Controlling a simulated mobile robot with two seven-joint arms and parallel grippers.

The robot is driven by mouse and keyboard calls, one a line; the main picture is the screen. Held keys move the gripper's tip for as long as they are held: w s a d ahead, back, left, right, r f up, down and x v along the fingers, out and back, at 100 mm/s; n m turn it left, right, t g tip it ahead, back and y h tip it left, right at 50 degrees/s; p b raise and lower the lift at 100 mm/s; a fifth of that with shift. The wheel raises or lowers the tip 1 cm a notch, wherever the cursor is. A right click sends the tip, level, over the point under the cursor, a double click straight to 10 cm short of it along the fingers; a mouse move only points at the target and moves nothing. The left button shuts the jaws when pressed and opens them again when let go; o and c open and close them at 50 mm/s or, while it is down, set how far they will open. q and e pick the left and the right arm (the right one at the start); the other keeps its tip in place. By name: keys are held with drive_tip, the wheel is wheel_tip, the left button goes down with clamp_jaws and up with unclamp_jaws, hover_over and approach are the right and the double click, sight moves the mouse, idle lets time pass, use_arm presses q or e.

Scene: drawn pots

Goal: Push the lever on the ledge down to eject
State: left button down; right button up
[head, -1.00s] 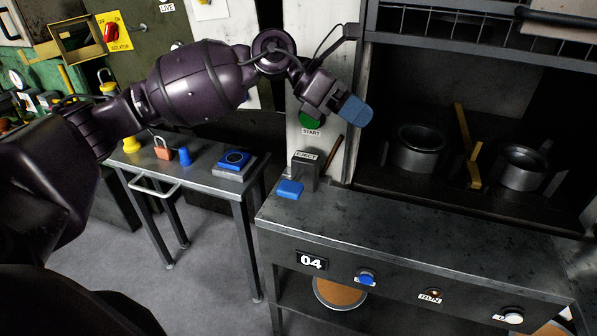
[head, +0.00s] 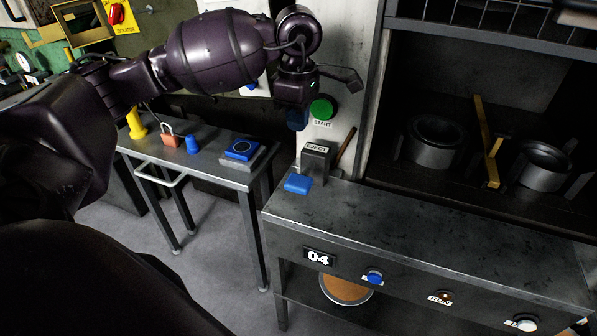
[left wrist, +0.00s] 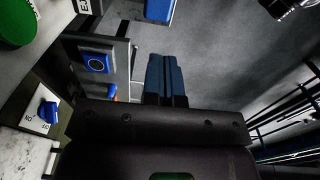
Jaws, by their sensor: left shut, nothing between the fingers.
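The eject lever is a blue paddle (head: 297,184) at the front of a grey box labelled EJECT (head: 318,160), on the left end of the dark metal ledge (head: 400,222). In the left wrist view the blue paddle (left wrist: 160,10) is cut off by the top edge. My left gripper (head: 298,119) points down above the EJECT box, apart from the lever, beside the green START button (head: 321,108). Its blue fingers (left wrist: 164,76) are together and empty in the left wrist view. My right gripper is not in view.
A side table (head: 215,165) on the left holds a padlock (head: 169,135), a blue cone (head: 193,144) and a blue-topped box (head: 243,149). Metal pots (head: 435,142) stand in the dark bay at right. A brown stick (head: 347,147) leans behind the EJECT box.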

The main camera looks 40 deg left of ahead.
sight(298, 181)
use_arm(q)
wheel_tip(298, 181, down, 14)
drive_tip(key=shift+f, duration=0.1)
idle(0.8)
